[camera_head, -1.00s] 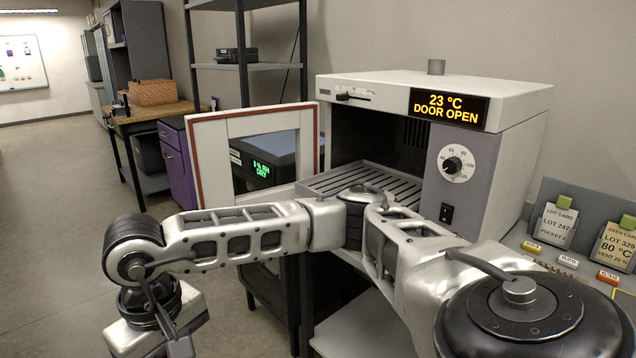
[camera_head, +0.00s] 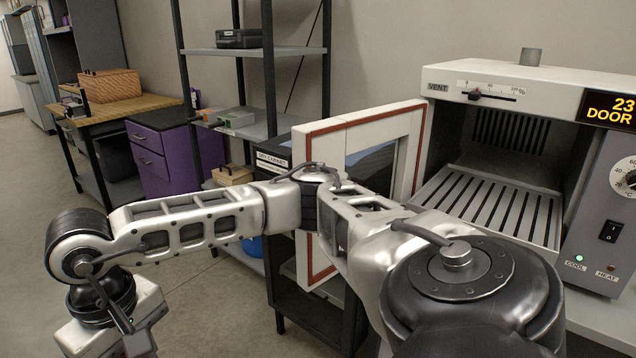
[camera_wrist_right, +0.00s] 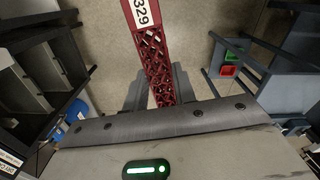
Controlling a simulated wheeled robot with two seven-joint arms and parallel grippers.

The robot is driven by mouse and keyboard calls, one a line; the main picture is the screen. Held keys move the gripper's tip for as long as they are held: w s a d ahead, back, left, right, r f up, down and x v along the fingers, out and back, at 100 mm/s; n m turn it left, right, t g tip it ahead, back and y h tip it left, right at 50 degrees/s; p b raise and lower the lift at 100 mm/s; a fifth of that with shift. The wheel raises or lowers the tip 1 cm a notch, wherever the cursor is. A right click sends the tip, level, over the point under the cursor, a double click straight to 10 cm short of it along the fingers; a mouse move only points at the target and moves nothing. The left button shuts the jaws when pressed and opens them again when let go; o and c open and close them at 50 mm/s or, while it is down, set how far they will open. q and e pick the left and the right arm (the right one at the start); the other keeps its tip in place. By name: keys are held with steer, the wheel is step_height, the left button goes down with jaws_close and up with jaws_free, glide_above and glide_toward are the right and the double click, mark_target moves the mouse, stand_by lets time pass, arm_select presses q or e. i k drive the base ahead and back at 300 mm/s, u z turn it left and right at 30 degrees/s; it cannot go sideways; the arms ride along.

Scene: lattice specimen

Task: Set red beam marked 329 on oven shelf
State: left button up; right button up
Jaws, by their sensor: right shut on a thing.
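The red lattice beam (camera_wrist_right: 156,58) shows in the right wrist view with a white label reading 329. My right gripper (camera_wrist_right: 153,90) is shut on its near end, and the beam reaches beyond the top of that view. In the head view my right arm crosses from the lower right to the lower left, with its wrist at the bottom edge. Its jaws and the beam are out of that view. The oven (camera_head: 450,85) stands at the right with its slatted shelf (camera_head: 490,208) bare where visible. My left gripper is not in view.
The open oven door (camera_head: 328,130), white with a red seal, stands left of the oven opening, partly behind my arm. A black rack (camera_head: 290,50), purple cabinet (camera_head: 155,165) and wooden bench (camera_head: 135,112) stand further left. Open floor (camera_head: 30,170) lies at the left.

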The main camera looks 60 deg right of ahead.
mark_target(494, 221)
steer(key=z, duration=1.9)
